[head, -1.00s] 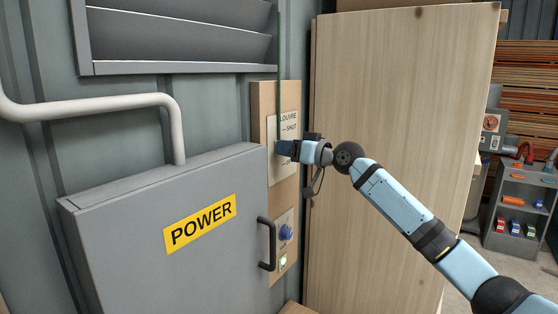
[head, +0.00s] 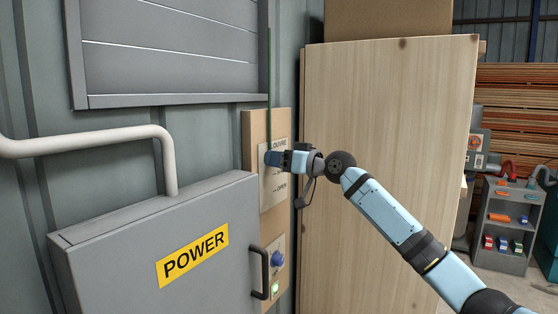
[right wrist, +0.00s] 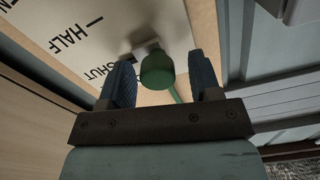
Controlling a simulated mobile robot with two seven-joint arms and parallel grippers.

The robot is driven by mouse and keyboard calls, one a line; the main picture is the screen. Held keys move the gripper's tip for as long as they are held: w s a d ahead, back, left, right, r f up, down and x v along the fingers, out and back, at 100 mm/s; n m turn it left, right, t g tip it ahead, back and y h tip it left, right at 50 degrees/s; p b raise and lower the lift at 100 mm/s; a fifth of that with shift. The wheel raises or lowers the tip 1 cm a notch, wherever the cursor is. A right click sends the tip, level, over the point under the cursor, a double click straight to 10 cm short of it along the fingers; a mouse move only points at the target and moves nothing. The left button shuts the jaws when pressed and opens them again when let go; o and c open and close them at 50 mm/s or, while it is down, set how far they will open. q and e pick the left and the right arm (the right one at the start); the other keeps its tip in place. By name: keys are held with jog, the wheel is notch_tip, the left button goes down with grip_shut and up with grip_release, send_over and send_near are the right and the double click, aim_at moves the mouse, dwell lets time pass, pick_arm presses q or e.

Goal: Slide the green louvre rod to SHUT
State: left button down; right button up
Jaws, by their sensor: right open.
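The green louvre rod (head: 269,75) runs upright beside the louvre, down to my right gripper (head: 271,158). In the right wrist view its round green knob (right wrist: 156,72) sits between the two blue fingers of my right gripper (right wrist: 162,82). The fingers are apart, with gaps beside the knob. In the right wrist view the knob is near the word SHUT (right wrist: 102,76). The louvre slats (head: 170,70) lie flat and closed. My left gripper is not in view.
A grey POWER cabinet (head: 110,255) with a black handle (head: 259,272) stands out at the lower left. Below the plate are a blue knob (head: 278,259) and a green-lit button (head: 275,288). Tall wooden boards (head: 385,130) stand close on the right.

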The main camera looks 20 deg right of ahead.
jog(key=b+v, duration=0.4)
jog(key=v, duration=0.9)
jog(key=shift+s+d, duration=0.25)
jog(key=shift+s, duration=0.05)
jog(key=s+a+f+h+p, duration=0.1)
jog(key=s+a+f, duration=0.15)
jog(key=f, duration=0.95)
jog(key=s+a+f+m+g+h, duration=0.1)
jog(key=a+f, duration=0.3)
jog(key=f, duration=0.8)
jog(key=s+a+f+h+p, duration=0.1)
jog(key=s+a+f, duration=0.15)
jog(key=f, duration=0.95)
jog(key=s+a+f+g+h+p, duration=0.1)
jog(key=s+a+f+h, duration=0.1)
jog(key=s+f, duration=0.9)
jog(key=s+a+f+m+g+h+p, duration=0.1)
jog(key=s+a+f, duration=0.4)
jog(key=s+f, duration=0.7)
jog(key=s+h, duration=0.1)
jog(key=s, duration=0.6)
jog(key=shift+a+f+h, duration=0.15)
jog(key=shift+a+h, duration=0.15)
jog(key=shift+h, duration=0.1)
